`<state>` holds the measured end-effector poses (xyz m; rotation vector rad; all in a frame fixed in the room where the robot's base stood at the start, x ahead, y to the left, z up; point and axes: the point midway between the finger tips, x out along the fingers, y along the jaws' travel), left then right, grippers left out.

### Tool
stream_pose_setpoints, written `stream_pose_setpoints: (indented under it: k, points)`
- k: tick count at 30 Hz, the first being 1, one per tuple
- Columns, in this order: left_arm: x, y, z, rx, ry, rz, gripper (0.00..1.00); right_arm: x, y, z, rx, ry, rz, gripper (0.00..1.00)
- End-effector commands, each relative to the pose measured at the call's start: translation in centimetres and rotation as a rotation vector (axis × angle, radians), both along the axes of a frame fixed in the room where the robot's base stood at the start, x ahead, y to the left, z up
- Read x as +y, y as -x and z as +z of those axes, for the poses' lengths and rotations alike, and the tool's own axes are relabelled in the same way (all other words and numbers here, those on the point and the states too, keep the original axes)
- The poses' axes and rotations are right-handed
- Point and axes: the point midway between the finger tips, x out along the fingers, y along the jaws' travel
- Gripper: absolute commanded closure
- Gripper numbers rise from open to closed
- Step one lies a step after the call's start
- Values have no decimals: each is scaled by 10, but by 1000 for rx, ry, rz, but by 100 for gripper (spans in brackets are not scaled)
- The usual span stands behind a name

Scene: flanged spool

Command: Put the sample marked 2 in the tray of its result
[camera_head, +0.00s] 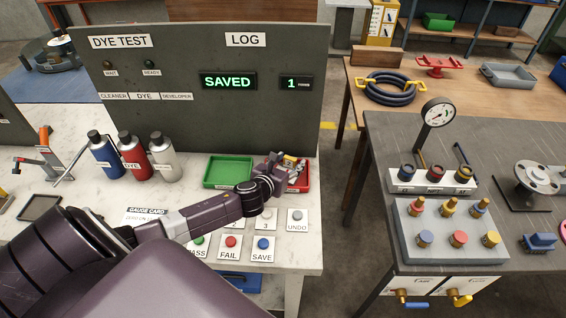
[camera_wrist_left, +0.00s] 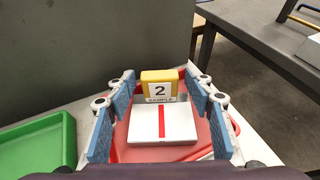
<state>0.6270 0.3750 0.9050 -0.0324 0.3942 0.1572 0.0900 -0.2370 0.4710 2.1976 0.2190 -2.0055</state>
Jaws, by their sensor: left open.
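The sample marked 2 (camera_wrist_left: 160,90), with a yellow top and a white base crossed by a red line, shows in the left wrist view. It appears to lie in the red tray (camera_wrist_left: 120,140), whose edge also shows in the head view (camera_head: 303,180). My left gripper (camera_wrist_left: 160,102) is open, with its blue pads apart on either side of the sample. In the head view my left gripper (camera_head: 290,164) is over the red tray and partly hides it. The green tray (camera_head: 228,171) stands empty to the left. My right gripper is not in view.
The dark panel (camera_head: 200,130) behind the trays reads SAVED and 1. The PASS, FAIL (camera_head: 230,243) and SAVE (camera_head: 262,245) buttons sit in front, partly beneath my arm. Three bottles (camera_head: 131,155) stand left of the green tray. A gap separates the right-hand table (camera_head: 390,150).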

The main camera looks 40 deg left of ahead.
Motion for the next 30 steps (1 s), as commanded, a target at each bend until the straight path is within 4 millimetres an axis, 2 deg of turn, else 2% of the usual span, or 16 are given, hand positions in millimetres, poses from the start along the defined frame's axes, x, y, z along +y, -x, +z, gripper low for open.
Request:
stream_pose_setpoints:
  k: [18,24,30]
  points:
    - [-15,90,35,2,-2,-3,52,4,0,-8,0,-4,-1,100]
    - [-17,105,43,1,-1,-2,52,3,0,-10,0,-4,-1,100]
    - [-17,108,45,0,0,0,52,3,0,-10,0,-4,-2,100]
